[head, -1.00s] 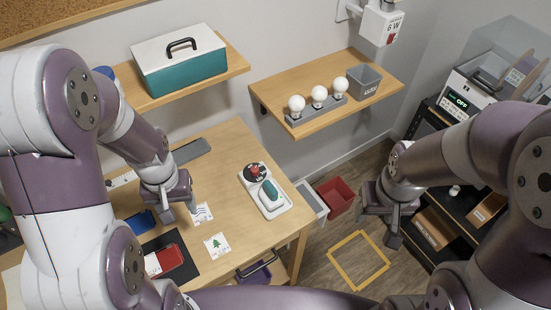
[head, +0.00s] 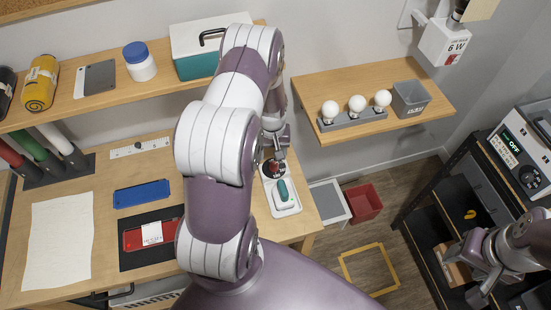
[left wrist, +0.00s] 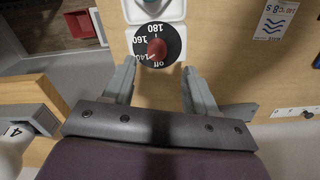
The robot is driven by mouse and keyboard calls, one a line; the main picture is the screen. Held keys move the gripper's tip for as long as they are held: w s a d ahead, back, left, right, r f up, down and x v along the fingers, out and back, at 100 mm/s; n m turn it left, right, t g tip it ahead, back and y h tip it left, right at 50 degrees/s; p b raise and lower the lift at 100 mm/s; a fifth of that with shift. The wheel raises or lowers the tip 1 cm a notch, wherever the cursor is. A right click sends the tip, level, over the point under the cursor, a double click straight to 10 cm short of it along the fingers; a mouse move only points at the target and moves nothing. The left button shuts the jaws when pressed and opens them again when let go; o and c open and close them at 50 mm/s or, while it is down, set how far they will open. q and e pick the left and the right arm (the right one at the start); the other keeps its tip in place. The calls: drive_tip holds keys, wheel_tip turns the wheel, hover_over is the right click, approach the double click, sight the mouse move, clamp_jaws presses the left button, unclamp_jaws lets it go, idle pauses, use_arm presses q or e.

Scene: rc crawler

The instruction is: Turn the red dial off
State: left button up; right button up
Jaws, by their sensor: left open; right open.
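The red dial (left wrist: 157,48) sits on a round black face marked 140, 160, 180 and "off" in the left wrist view. A small pale mark shows on the knob's side toward 140, but the exact setting is hard to read. My left gripper (left wrist: 158,74) is open, its two fingers on either side of the dial's near edge, apart from the knob. In the head view the dial (head: 272,167) is partly hidden by my left gripper (head: 274,146), just above it. My right gripper (head: 468,275) is open and empty at the lower right, by the black shelf.
The dial's white base (head: 282,208) also holds a teal item (head: 283,190). A shelf with white bulbs (head: 357,104) and a grey bin (head: 409,98) is behind, to the right. A teal toolbox (head: 196,62) stands on the left shelf. A red bin (head: 363,203) is on the floor.

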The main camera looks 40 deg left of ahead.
sight(274, 164)
use_arm(q)
drive_tip(key=f, duration=0.3)
drive_tip(key=f+p, duration=0.1)
drive_tip(key=f, duration=0.1)
drive_tip(key=shift+w+d, duration=0.2)
drive_tip(key=shift+w, duration=0.15)
drive_tip(key=shift+s+a+f, duration=0.15)
drive_tip(key=shift+s+f, duration=0.05)
drive_tip(key=shift+f, duration=0.35)
drive_tip(key=c, duration=1.1)
